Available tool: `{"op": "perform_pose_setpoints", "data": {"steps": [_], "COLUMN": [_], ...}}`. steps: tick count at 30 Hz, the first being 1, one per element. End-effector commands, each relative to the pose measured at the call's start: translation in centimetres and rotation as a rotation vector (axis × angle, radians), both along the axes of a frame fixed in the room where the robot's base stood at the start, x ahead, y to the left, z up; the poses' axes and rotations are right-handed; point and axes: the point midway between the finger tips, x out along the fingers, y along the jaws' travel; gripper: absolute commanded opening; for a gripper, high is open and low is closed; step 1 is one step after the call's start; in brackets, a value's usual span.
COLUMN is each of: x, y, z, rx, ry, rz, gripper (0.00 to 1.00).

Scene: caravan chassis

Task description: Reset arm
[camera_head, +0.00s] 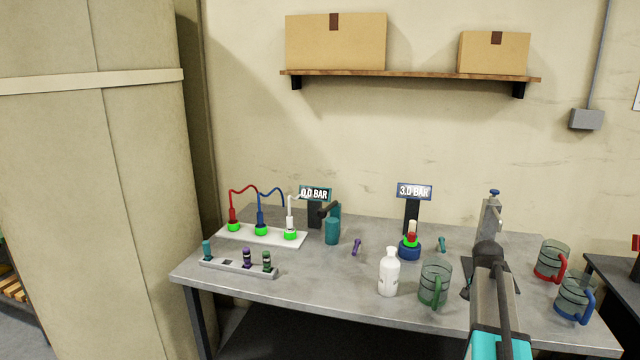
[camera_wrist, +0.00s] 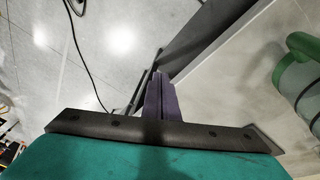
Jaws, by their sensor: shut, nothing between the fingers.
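My gripper (camera_wrist: 160,85) shows in the wrist view with its dark fingers together and nothing between them. It is over the front edge of the grey workbench (camera_wrist: 240,80), with the floor below on the left. A green-handled glass mug (camera_wrist: 302,75) is to the right of the fingers, apart from them. In the head view my arm (camera_head: 490,300) rises at the lower right in front of the bench; I cannot make out the fingertips there.
On the bench (camera_head: 330,280) are a white bottle (camera_head: 389,272), a green mug (camera_head: 434,283), red (camera_head: 550,261) and blue (camera_head: 574,296) mugs, a grey rack (camera_head: 238,267), a cable board (camera_head: 262,235) and two gauge signs. A shelf (camera_head: 410,76) with boxes hangs above. A tall cabinet (camera_head: 90,180) stands left.

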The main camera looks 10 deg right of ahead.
Motion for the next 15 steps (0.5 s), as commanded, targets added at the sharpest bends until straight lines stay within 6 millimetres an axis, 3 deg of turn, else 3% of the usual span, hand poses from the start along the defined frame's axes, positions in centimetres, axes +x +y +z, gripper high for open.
{"op": "perform_pose_setpoints", "data": {"steps": [3, 15], "x": [-0.1, -1.9], "y": [3.0, 12.1], "z": [-4.0, -15.4], "rx": [0.036, 0.154], "ry": [0.039, 0.153], "rz": [0.090, 0.378], "gripper": [0.00, 0.00]}}
